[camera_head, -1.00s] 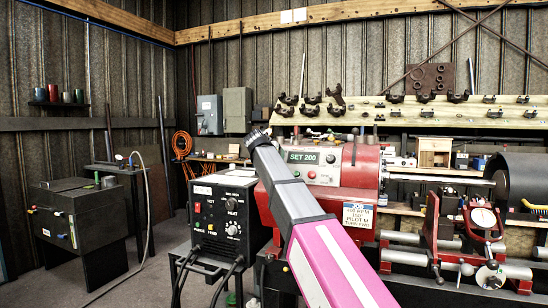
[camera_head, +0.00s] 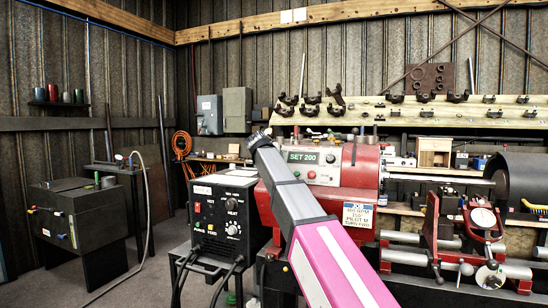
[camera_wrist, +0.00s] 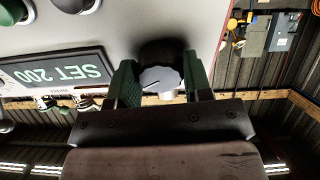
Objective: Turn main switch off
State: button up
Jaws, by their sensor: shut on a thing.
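A grey round knob (camera_wrist: 160,80) with a dark pointer line sits on the light panel of the lathe's headstock, beside the upside-down "SET 200" display in the wrist view. My gripper (camera_wrist: 162,70) has its two green fingers on either side of this knob and is shut on it. In the head view, my gripper (camera_head: 257,140) is at the left end of the lathe's control panel (camera_head: 318,158). The knob itself is hidden there behind my gripper and arm. The pointer line lies nearly level in the wrist view.
A black welder-like box (camera_head: 224,216) with dials and cables stands just left of my arm. The red lathe (camera_head: 365,170) fills the right. Other panel buttons (camera_wrist: 76,4) are close to my gripper. A dark cabinet (camera_head: 75,212) stands far left, with open floor between.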

jog(key=n, duration=1.1)
jog(key=shift+n, duration=0.3)
dwell(0.3)
jog(key=o, duration=0.9)
jog(key=shift+s+a, duration=0.1)
jog(key=shift+s, duration=0.05)
jog(key=v, duration=1)
jog(key=shift+s+r, duration=0.25)
